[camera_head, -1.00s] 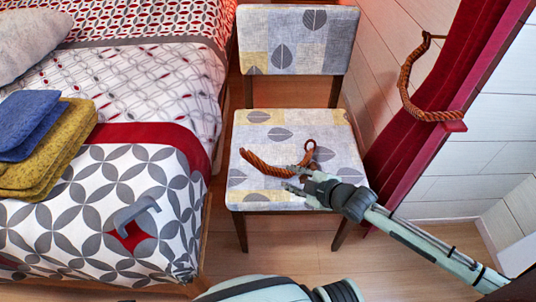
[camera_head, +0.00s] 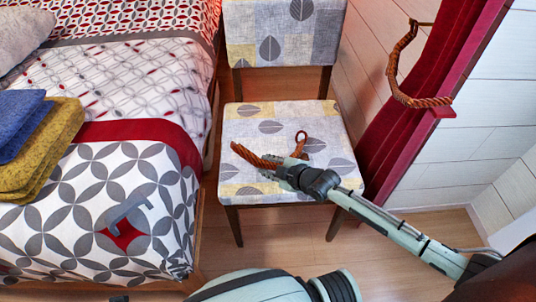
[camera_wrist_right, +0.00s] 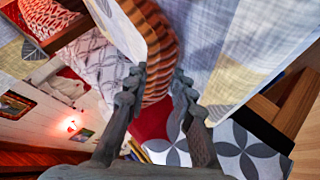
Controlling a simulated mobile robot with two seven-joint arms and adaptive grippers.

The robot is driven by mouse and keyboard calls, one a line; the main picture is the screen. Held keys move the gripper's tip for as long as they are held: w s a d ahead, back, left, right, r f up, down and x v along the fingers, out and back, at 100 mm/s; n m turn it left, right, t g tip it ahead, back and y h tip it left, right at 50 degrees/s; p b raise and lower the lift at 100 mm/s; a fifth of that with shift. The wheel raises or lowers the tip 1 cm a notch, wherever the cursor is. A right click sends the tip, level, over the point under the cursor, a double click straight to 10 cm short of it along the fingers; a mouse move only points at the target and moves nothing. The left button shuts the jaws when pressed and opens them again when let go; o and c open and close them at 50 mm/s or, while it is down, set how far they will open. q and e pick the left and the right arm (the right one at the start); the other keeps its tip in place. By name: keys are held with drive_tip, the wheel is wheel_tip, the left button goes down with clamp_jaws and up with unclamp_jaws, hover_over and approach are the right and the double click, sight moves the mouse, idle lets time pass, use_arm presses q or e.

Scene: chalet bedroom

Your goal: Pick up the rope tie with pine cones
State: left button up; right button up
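A reddish-brown twisted rope tie (camera_head: 248,158) lies across the seat of the patterned chair, with a small loop (camera_head: 301,137) at its right end. I cannot make out pine cones on it. My right gripper (camera_head: 276,176) is low over the seat at the rope's middle. In the right wrist view the rope (camera_wrist_right: 158,45) runs between the two fingertips (camera_wrist_right: 160,85) and nearly fills the gap. Whether the fingers press on it is unclear. A similar rope tie (camera_head: 392,72) hangs from a wall hook beside the red curtain. My left gripper is out of view.
The chair (camera_head: 295,112) stands between the bed (camera_head: 60,215) and the curtain (camera_head: 395,135). A grey hook-shaped object (camera_head: 127,207) and folded blue and yellow cloths (camera_head: 50,140) lie on the bed. Wooden floor (camera_head: 300,240) shows in front of the chair.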

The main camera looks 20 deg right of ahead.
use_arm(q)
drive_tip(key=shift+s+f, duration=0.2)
use_arm(e)
clamp_jaws()
drive_tip(key=shift+r, duration=0.1)
drive_tip(key=shift+r, duration=0.3)
drive_tip(key=r, duration=0.4)
drive_tip(key=shift+a+p, duration=0.2)
drive_tip(key=shift+p, duration=0.1)
drive_tip(key=s+a+r, duration=0.2)
drive_tip(key=a+r, duration=0.4)
drive_tip(key=a, duration=0.5)
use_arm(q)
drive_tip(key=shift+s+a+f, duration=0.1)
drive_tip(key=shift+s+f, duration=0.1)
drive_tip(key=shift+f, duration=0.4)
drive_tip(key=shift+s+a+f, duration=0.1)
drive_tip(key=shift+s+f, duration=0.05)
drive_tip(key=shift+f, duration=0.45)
use_arm(e)
drive_tip(key=s+d+r+m+h, duration=0.2)
drive_tip(key=s+d+r, duration=0.1)
drive_tip(key=d+r, duration=0.3)
drive_tip(key=s+d+r+m+h, duration=0.2)
drive_tip(key=d+r, duration=0.3)
drive_tip(key=r, duration=0.5)
drive_tip(key=shift+s+d+r+t, duration=0.2)
drive_tip(key=shift+s+d+t, duration=0.2)
drive_tip(key=shift+s, duration=0.25)
